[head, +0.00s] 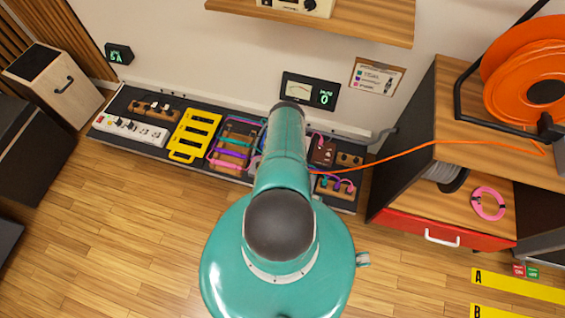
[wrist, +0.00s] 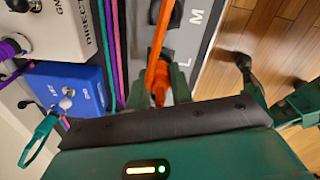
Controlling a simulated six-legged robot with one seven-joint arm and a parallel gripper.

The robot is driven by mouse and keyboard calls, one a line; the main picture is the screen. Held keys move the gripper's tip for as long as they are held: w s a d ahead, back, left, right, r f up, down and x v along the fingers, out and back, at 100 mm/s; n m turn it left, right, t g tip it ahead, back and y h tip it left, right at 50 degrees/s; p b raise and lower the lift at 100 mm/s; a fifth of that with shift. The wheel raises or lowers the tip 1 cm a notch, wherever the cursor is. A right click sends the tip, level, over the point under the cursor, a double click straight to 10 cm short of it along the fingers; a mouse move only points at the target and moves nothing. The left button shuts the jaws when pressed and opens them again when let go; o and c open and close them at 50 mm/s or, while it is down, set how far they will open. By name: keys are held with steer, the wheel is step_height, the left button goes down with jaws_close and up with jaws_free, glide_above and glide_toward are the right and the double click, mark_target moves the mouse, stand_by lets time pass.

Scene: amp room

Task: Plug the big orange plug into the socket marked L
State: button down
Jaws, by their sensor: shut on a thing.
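The big orange plug (wrist: 160,84) is between the dark green fingers of my gripper (wrist: 157,98) in the wrist view. My gripper is shut on it. The plug's orange cable (wrist: 165,22) runs up and away from it. A grey panel (wrist: 205,40) beside the plug carries the letters L (wrist: 180,53) and M (wrist: 196,16). The plug is close to the L mark. The socket opening is hidden, so I cannot tell whether the plug's tip is in it. In the head view my arm hides the gripper and plug; the orange cable (head: 430,142) emerges right of my arm.
A blue pedal (wrist: 65,92) and a white pedal (wrist: 55,30) are left of my gripper, with purple, pink and green cables nearby. In the head view the orange cable reel (head: 522,65) stands on the wooden cabinet at right.

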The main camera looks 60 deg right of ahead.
steer(key=c, duration=1.1)
jaws_free()
steer(key=shift+c, duration=0.2)
steer(key=shift+r, duration=0.1)
step_height(320, 180, up, 14)
steer(key=shift+f, duration=0.2)
